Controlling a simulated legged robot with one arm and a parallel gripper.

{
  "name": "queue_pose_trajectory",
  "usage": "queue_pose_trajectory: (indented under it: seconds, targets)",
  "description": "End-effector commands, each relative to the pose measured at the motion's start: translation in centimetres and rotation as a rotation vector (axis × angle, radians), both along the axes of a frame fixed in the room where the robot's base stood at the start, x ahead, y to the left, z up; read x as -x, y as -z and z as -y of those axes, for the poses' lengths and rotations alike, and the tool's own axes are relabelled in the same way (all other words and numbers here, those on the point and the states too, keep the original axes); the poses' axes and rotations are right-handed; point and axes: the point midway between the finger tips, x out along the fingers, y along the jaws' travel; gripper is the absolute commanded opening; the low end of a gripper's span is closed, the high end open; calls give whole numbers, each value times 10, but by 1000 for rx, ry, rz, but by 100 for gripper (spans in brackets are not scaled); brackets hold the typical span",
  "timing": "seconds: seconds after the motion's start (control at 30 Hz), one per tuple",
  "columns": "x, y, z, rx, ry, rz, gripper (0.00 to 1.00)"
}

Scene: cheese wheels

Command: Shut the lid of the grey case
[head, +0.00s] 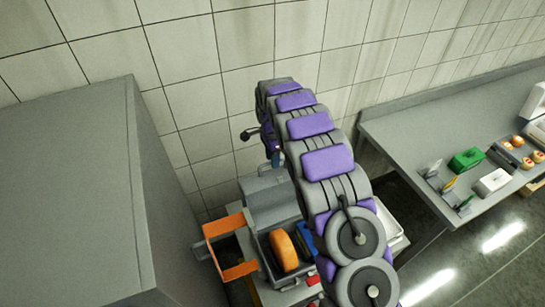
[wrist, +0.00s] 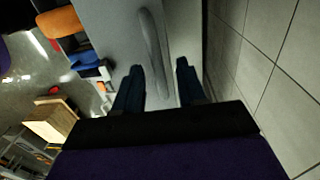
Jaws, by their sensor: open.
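The grey case (head: 268,262) stands open on a low surface, with its lid (head: 272,203) raised at the back, near the tiled wall. An orange block (head: 284,250) and a blue item (head: 306,240) lie in it; my arm hides its right part. My gripper (head: 274,157) is above the lid, partly hidden by my arm. In the wrist view my gripper (wrist: 160,82) is open, its two dark fingers apart and empty. The lid (wrist: 112,30) fills the view beyond them, with a long raised ridge (wrist: 153,50) in line with the gap. Contact cannot be told.
An orange open frame (head: 232,270) stands left of the case. A tall grey cabinet (head: 70,200) fills the left. A white tray (head: 392,226) lies behind my arm. A grey counter (head: 405,130) at right bears a green box (head: 466,160) and several small items.

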Motion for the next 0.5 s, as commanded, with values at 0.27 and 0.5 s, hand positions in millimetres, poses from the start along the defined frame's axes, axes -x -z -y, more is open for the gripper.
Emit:
queue_pose_trajectory:
  seconds: [0.27, 0.5]
  targets:
    - [0, 1, 0, 0, 0, 0, 40]
    - [0, 1, 0, 0, 0, 0, 17]
